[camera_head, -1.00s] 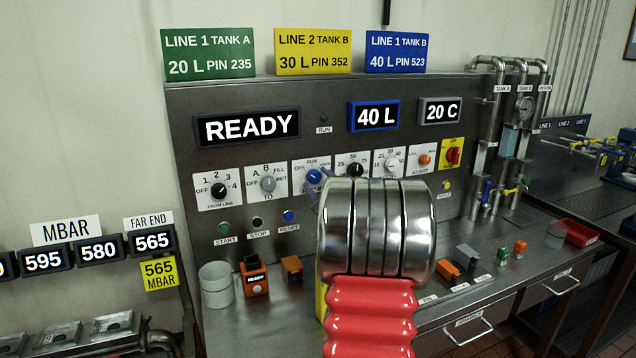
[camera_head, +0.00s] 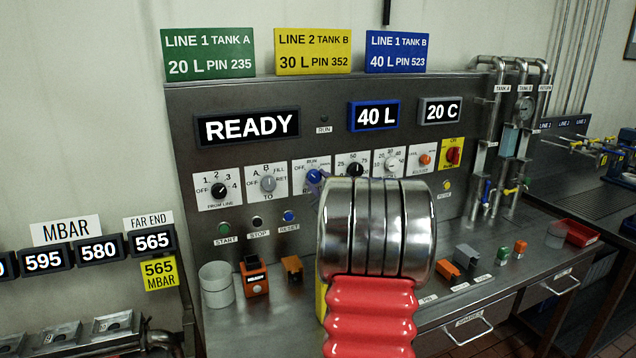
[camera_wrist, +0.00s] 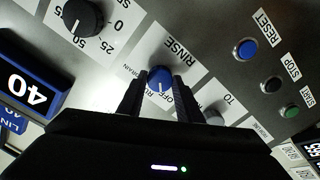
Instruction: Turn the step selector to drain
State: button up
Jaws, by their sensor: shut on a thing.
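The step selector is a blue knob (camera_wrist: 160,79) on a white plate lettered RINSE, OFF and DRAIN, with one more word partly hidden. In the wrist view my gripper (camera_wrist: 160,84) has one dark finger on each side of the knob and is shut on it. A short pale mark on the knob faces the picture's bottom, away from the word RINSE; its exact setting is hard to read. In the head view the blue knob (camera_head: 314,177) shows at the panel's middle, just above my silver and red arm, which hides the gripper and the plate's lower part.
A black dial (camera_wrist: 83,18) and a grey knob (camera_wrist: 213,118) flank the selector. Blue, black and green buttons sit nearby, including the blue RESET button (camera_wrist: 246,49). The display (camera_head: 248,127) reads READY. A white cup (camera_head: 216,284) stands on the bench.

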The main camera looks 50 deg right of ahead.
jog(key=m, duration=0.4)
jog(key=shift+a+f+m, duration=0.1)
jog(key=shift+m, duration=0.2)
jog(key=m, duration=1.4)
jog(key=shift+f+m, duration=0.1)
jog(key=shift+m, duration=0.2)
jog(key=o, duration=1)
jog(key=shift+o, duration=0.2)
jog(key=v, duration=1.3)
jog(key=shift+s+a, duration=0.15)
jog(key=shift+s, duration=0.15)
